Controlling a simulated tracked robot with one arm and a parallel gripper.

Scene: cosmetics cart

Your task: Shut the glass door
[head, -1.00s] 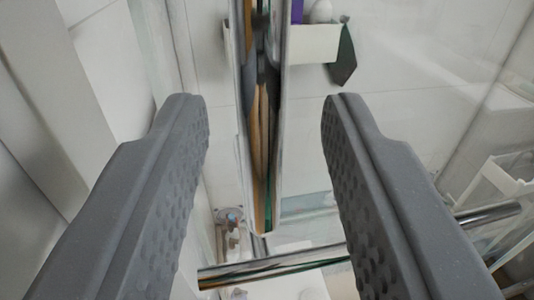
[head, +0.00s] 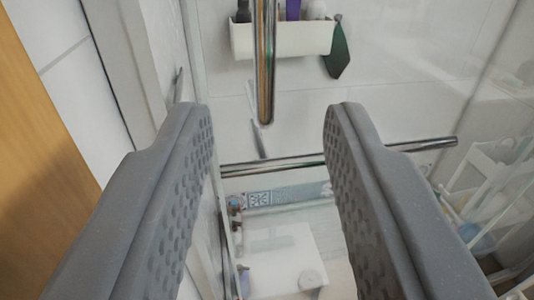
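The glass door is a clear pane with a chrome vertical bar handle (head: 265,70) and a chrome horizontal bar (head: 300,162) below it. The glass itself is hard to make out, and I cannot tell how far open the door stands. My gripper (head: 268,110) is open, with its two grey dimpled fingers wide apart. The lower end of the vertical handle shows in the gap between the fingertips. Nothing is held, and I see no clear contact. The horizontal bar passes behind the right finger.
Through the glass, a white wall shelf (head: 282,38) holds bottles, and a dark green cloth (head: 337,52) hangs beside it. A white cart (head: 495,190) with items stands at right. A wooden panel (head: 40,130) and white frame edge (head: 125,70) are close at left.

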